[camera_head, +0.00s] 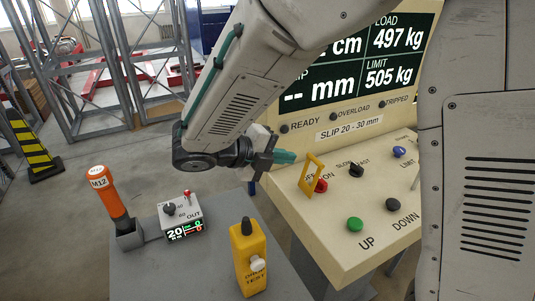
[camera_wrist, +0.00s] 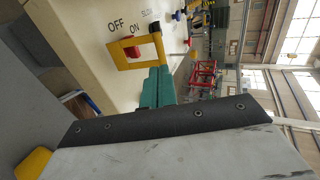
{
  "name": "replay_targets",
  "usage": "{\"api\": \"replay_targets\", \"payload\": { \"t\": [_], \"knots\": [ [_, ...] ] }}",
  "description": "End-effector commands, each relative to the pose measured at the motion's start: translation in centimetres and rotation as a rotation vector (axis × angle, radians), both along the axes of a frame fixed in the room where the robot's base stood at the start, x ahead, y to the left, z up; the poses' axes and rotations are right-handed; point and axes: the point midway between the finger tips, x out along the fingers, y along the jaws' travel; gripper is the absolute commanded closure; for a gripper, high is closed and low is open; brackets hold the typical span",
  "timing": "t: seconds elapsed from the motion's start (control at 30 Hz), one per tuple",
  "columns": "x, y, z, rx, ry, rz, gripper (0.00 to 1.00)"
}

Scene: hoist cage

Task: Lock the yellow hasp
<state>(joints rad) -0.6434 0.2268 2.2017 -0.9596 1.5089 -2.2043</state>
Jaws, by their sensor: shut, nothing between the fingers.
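The yellow hasp (camera_head: 315,157) is a thin open frame standing up at the near left of the console top, by the OFF/ON marking and a red switch (camera_head: 320,186). In the wrist view the hasp (camera_wrist: 158,47) frames the red switch (camera_wrist: 132,52) from this angle. My gripper (camera_head: 290,156) is shut and empty, its teal fingers just left of the hasp. In the wrist view my gripper's fingertips (camera_wrist: 160,72) are at the hasp's lower right corner. I cannot tell whether they touch it.
The console (camera_head: 330,240) also carries a black knob (camera_head: 356,170), a green button (camera_head: 354,224) and other controls below a display. A grey stand holds an orange M12 tool (camera_head: 110,195), a readout box (camera_head: 184,217) and a yellow tester (camera_head: 249,262).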

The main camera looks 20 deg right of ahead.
Motion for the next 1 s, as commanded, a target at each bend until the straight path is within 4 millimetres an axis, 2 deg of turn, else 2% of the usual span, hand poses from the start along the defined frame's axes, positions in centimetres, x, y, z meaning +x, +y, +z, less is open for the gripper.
{"api": "replay_targets", "payload": {
  "t": [0.1, 0.33, 1.0],
  "knots": [
    [0.4, -2.3, -1.0, 0.000, 0.000, -0.003, 1.00],
    [1.0, -4.8, -2.2, 0.000, 0.000, -0.001, 1.00],
    [1.1, -5.7, -2.5, 0.025, 0.002, -0.001, 1.00]
  ]
}}
